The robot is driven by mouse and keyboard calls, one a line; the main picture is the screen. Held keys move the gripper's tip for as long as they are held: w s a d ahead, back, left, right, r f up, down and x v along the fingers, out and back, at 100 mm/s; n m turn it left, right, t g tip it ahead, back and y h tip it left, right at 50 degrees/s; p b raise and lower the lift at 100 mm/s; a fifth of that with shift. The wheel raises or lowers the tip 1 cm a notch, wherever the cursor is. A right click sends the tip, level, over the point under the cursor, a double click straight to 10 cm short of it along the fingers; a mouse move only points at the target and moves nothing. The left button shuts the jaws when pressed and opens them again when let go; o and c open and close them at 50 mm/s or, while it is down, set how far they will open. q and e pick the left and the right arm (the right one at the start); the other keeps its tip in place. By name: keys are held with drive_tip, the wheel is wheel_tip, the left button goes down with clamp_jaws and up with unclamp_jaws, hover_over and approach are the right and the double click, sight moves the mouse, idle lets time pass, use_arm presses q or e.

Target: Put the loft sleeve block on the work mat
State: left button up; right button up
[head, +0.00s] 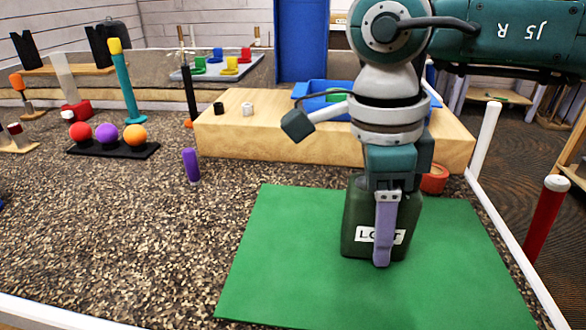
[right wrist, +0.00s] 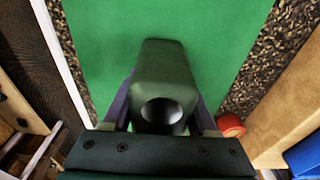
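The loft sleeve block (head: 352,232) is dark green with a white label partly reading "LOFT". It stands upright over the green work mat (head: 275,270), and I cannot tell if its base touches the mat. My right gripper (head: 384,245) points down with its purple fingers on opposite sides of the block, shut on it. One finger covers part of the label. In the right wrist view the block (right wrist: 160,75) sits between both fingers, its round dark hole facing the camera, with the mat (right wrist: 100,50) beyond. My left gripper is not in view.
A wooden bench (head: 290,140) with a blue bin (head: 315,90) stands behind the mat. A red ring (head: 434,180) lies by the bench. A purple peg (head: 191,166) and a black rack of balls (head: 110,151) are left. A white rail (head: 510,255) borders the right.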

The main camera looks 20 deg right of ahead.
drive_tip(key=o, duration=0.4)
drive_tip(key=shift+r, duration=0.1)
drive_tip(key=shift+r, duration=0.3)
drive_tip(key=r, duration=0.7)
drive_tip(key=a+r, duration=0.1)
drive_tip(key=r, duration=0.3)
drive_tip(key=shift+w+a+r+p, duration=0.1)
drive_tip(key=shift+w+r+p, duration=0.15)
drive_tip(key=shift+w+p, duration=0.1)
